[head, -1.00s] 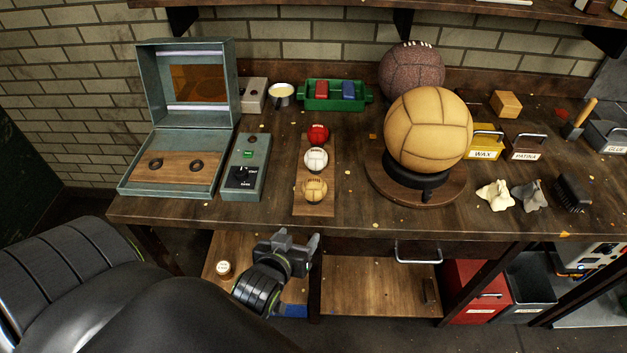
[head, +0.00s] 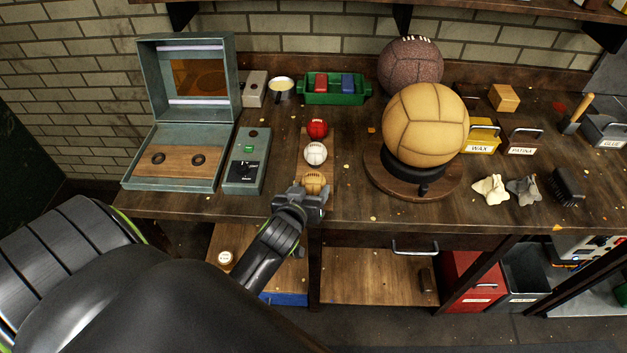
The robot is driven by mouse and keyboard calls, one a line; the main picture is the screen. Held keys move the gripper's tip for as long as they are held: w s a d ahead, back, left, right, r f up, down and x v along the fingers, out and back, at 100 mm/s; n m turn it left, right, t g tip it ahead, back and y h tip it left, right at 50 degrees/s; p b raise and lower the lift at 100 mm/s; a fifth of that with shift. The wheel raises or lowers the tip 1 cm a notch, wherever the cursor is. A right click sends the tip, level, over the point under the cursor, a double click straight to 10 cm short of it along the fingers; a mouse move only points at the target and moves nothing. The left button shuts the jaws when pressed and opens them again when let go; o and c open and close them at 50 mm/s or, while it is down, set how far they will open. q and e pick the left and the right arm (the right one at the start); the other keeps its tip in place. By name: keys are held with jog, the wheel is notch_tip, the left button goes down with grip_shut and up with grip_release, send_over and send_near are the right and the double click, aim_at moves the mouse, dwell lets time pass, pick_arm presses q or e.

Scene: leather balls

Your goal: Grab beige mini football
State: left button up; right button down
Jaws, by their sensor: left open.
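The beige mini football (head: 314,181) sits nearest the table's front edge on a small wooden board (head: 328,207), in a row with a white mini ball (head: 316,154) and a red mini ball (head: 317,128) behind it. My left gripper (head: 308,192) is open at the near side of the beige ball and hides its lower part. I cannot tell whether the fingers touch it. My right gripper is not in view.
A grey control box (head: 246,162) and an open teal case (head: 172,172) stand to the left. A large tan ball (head: 425,124) rests on a round stand (head: 385,179) to the right. A green tray (head: 337,97) lies behind.

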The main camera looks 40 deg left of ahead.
aim_at(316, 180)
pick_arm(q)
jog(key=shift+p+x, duration=0.35)
jog(key=shift+x, duration=0.65)
jog(key=shift+p+x, duration=0.4)
jog(key=shift+x, duration=1.6)
jog(key=shift+r, duration=0.15)
jog(key=c, duration=0.6)
